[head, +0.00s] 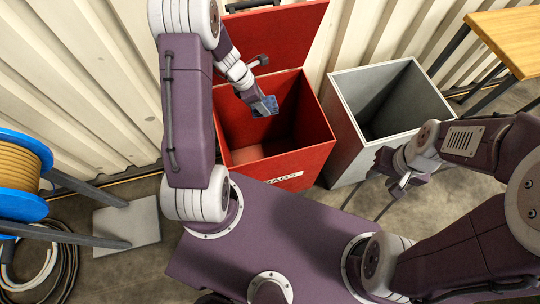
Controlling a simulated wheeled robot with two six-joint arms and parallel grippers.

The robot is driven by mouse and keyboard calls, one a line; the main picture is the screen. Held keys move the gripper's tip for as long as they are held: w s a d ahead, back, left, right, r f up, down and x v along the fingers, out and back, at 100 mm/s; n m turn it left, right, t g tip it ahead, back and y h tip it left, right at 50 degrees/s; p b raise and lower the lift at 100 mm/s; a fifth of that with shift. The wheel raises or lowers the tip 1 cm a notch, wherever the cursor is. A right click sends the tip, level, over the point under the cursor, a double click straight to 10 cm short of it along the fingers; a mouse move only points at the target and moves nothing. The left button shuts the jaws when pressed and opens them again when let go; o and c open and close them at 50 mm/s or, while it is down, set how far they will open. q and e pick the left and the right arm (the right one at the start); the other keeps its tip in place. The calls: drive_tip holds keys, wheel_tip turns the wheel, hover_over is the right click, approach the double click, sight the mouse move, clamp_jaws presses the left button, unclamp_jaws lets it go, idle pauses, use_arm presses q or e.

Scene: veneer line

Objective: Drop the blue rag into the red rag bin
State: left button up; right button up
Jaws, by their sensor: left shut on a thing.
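The red rag bin (285,165) stands open against the wall, with its lid (285,35) raised at the back and a white label on its front. My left gripper (262,103) is shut on the blue rag (266,106), a small bunched piece. In the head view the rag appears over the bin's opening; its exact height above the rim is hard to judge. The bin's visible inside looks empty. My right gripper (392,185) is empty in front of the grey bin, with its fingers apart.
An open grey bin (347,140) stands right beside the red one. A wooden table (508,38) is at the top right. A cable reel (20,190) on a stand, with coiled cables, is at the left. Corrugated wall runs behind.

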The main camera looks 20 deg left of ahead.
use_arm(q)
drive_tip(key=shift+f, duration=0.15)
drive_tip(key=o, duration=1.5)
drive_tip(key=p+v, duration=0.3)
drive_tip(key=v, duration=0.5)
drive_tip(key=shift+s+a+r, duration=0.2)
drive_tip(key=shift+r, duration=0.3)
